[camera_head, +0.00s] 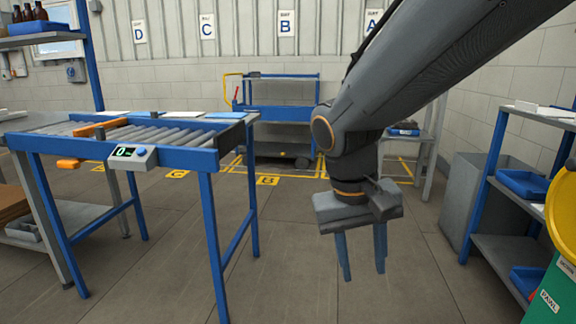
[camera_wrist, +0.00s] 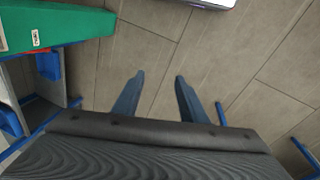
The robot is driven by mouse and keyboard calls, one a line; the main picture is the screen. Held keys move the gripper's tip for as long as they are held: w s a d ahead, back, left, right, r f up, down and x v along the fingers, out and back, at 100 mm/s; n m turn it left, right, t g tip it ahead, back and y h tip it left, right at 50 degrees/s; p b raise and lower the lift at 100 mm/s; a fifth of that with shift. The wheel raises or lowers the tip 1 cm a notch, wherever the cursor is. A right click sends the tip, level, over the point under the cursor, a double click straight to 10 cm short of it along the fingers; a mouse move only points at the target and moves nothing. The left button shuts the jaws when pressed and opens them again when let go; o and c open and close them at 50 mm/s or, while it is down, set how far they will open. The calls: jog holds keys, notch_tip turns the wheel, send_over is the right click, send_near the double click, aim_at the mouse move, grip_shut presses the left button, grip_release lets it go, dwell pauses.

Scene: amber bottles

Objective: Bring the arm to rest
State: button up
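My gripper (camera_head: 363,256) hangs down over the open grey floor (camera_head: 310,285) in the head view, at the end of my dark arm. Its two blue fingers point downward with a gap between them. In the wrist view, the gripper (camera_wrist: 157,82) shows both fingers apart, with only floor tiles between them. It is open and empty, touching nothing.
A blue roller conveyor (camera_head: 215,178) stands at left. A blue cart (camera_head: 285,120) is by the back wall. A shelf with blue trays (camera_head: 525,184) and a green and yellow unit (camera_head: 556,290) stand at right. Amber bottles (camera_head: 28,13) sit on a high shelf at far left.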

jog(key=s+a+f+n+y, duration=0.3)
jog(key=s+a+f+n, duration=0.25)
jog(key=s+a, duration=0.4)
jog(key=s+d+r+m+p, duration=0.1)
jog(key=d+r+m+p, duration=0.5)
jog(key=d+r+p, duration=0.9)
notch_tip(320, 180, up, 3)
jog(key=p, duration=0.9)
jog(key=shift+d+g+h, duration=0.35)
jog(key=shift+g+h, duration=0.05)
